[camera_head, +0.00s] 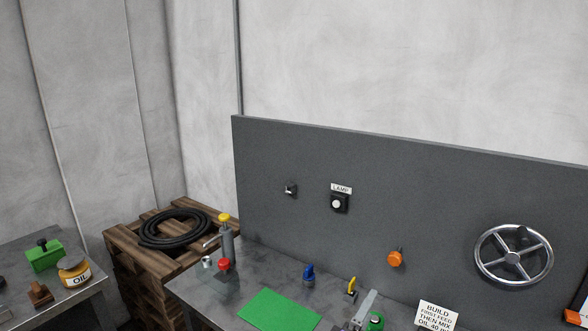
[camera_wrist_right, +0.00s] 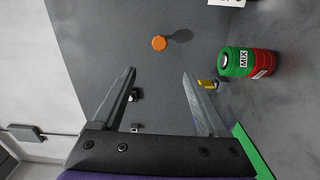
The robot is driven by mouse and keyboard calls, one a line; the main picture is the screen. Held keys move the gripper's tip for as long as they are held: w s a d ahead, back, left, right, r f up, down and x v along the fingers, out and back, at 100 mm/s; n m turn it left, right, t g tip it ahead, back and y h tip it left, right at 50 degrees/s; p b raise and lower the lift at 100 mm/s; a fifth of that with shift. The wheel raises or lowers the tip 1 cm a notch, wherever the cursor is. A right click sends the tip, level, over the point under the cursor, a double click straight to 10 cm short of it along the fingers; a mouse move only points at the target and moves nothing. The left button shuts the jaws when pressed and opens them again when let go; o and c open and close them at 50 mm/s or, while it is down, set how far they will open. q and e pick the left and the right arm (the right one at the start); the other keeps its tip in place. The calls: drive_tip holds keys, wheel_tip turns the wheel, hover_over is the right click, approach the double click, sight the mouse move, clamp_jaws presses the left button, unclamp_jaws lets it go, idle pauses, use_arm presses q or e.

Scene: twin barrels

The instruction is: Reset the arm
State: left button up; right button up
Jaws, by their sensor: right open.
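My right gripper (camera_wrist_right: 160,75) is open in the right wrist view, with two grey fingers spread apart and nothing held between them. In the head view, a grey part of it (camera_head: 366,304) shows at the bottom edge, beside a green-topped barrel (camera_head: 376,322). The wrist view shows this green and red barrel, marked MIX (camera_wrist_right: 240,62), to the right of the fingers and apart from them. My left gripper is not in view.
A grey panel (camera_head: 430,190) carries a handwheel (camera_head: 487,254), an orange knob (camera_head: 396,258) and a lamp button (camera_head: 338,203). The bench holds a green mat (camera_head: 280,310), a red-and-yellow-topped pump (camera_head: 226,245) and a sign (camera_head: 437,316). An oil jar (camera_head: 75,272) stands on the left table.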

drive_tip(key=s+d+f+m+g+y+p, duration=0.2)
drive_tip(key=s+d+f+m+g, duration=0.35)
drive_tip(key=s+d, duration=0.4)
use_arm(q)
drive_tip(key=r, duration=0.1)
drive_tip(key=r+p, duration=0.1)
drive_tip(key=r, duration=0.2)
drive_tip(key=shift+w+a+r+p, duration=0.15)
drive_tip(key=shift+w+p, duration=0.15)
use_arm(e)
drive_tip(key=s+a+f+m+g+y, duration=0.2)
drive_tip(key=s+a+f+y, duration=0.1)
drive_tip(key=s, duration=0.5)
drive_tip(key=s+a+f+m+g+y, duration=0.2)
drive_tip(key=s+a+y, duration=0.3)
drive_tip(key=s, duration=0.3)
drive_tip(key=shift+f+m, duration=0.55)
drive_tip(key=shift+f, duration=0.25)
